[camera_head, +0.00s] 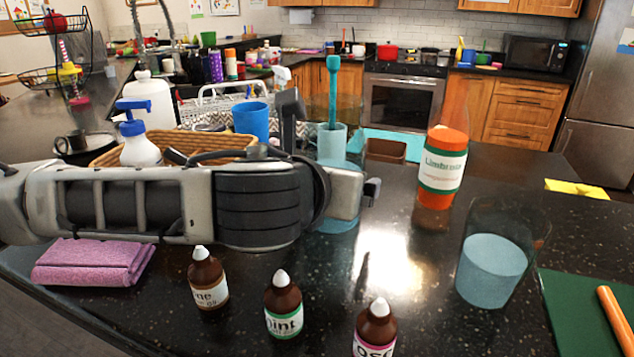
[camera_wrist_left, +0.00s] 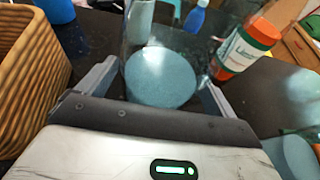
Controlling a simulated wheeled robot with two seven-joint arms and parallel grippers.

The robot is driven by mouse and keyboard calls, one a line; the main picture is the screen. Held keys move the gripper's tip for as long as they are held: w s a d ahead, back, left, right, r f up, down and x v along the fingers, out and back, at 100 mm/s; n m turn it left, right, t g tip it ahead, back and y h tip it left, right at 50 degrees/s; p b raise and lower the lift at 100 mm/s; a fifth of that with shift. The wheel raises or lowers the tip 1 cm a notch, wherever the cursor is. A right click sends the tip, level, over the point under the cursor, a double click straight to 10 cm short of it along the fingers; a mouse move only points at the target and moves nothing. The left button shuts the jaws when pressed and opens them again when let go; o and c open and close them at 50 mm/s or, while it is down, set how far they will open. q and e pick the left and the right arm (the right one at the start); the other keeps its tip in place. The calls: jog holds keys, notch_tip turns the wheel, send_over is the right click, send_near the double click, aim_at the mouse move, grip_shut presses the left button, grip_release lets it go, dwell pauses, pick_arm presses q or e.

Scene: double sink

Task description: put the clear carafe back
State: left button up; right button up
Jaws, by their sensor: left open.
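A tall clear vessel with a light blue bottom stands on the dark counter and fits the clear carafe. In the head view it (camera_head: 350,112) is partly hidden behind my left gripper (camera_head: 335,150). In the left wrist view the carafe (camera_wrist_left: 160,78) stands between the two fingers of my left gripper (camera_wrist_left: 157,88). The fingers are open on either side of it; I cannot tell whether they touch it. A second clear vessel with a light blue bottom (camera_head: 490,268) stands at the right of the head view. My right gripper is not in view.
An orange bottle (camera_head: 443,165) stands just right of the carafe. A wicker basket (camera_head: 185,142) and blue cup (camera_head: 251,120) lie behind my left arm. Several brown dropper bottles (camera_head: 283,305) stand in front. A green mat (camera_head: 580,315) is at right; the middle counter is clear.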

pick_arm(q)
jog(key=v, duration=1.1)
jog(key=shift+s+b, duration=0.2)
jog(key=shift+b, duration=0.25)
jog(key=shift+a, duration=0.1)
